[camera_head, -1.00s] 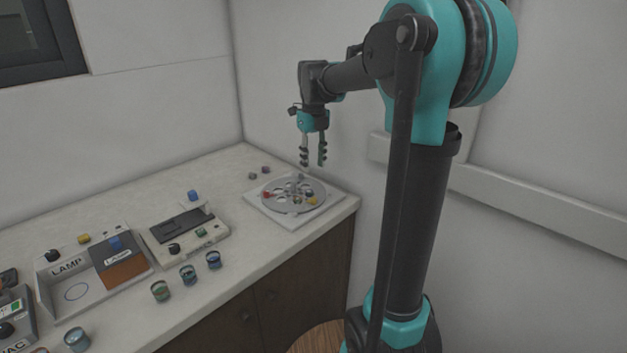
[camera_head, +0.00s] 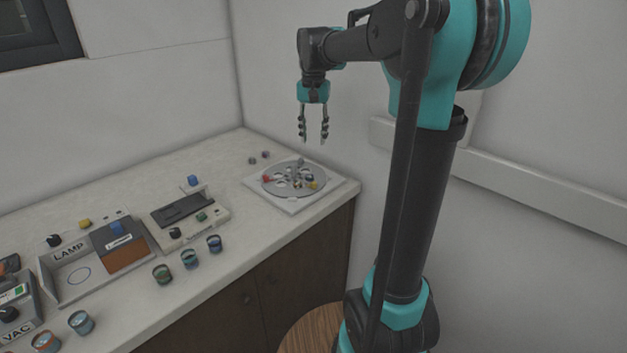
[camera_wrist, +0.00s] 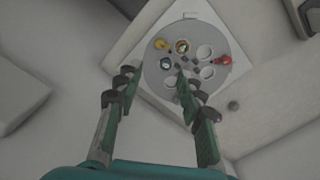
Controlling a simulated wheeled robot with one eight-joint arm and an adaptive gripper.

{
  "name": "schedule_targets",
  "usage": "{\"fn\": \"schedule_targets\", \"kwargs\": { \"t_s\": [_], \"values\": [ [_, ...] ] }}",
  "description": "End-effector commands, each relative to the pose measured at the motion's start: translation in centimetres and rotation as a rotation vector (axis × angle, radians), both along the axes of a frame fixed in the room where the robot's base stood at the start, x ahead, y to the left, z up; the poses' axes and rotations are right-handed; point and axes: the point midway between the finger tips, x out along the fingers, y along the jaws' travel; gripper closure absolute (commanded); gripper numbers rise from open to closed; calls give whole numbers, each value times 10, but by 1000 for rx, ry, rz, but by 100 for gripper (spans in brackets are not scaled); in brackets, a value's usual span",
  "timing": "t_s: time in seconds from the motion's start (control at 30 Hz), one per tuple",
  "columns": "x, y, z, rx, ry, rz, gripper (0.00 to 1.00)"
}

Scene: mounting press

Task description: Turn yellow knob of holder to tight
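The holder (camera_head: 268,188) is a round grey disc with several round openings, on a white square base at the counter's far right corner. It carries a yellow knob (camera_head: 313,184) on its right side and a red knob (camera_head: 266,178) on its left. In the wrist view the yellow knob (camera_wrist: 161,44) is at the disc's upper left and the red knob (camera_wrist: 223,60) at its right. My gripper (camera_head: 313,140) is open and empty, pointing down above the disc and apart from it. It also shows in the wrist view (camera_wrist: 160,82), fingers spread.
Two small dark pieces (camera_head: 265,154) lie behind the holder. A beige device (camera_head: 188,218) with a blue knob, a LAMP box (camera_head: 70,265) and several small jars (camera_head: 190,258) stand to the left. A wall and ledge (camera_head: 500,180) are close on the right.

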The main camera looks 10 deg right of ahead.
Motion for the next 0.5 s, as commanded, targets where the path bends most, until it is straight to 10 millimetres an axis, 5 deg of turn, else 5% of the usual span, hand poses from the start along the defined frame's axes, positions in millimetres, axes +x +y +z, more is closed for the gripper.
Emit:
{"fn": "schedule_targets", "kwargs": {
  "t_s": [0.3, 0.5],
  "values": [
    [-1, 0, 11, 0, 0, 712, 62],
    [-1, 0, 15, 0, 0, 1012, 62]
  ]
}}
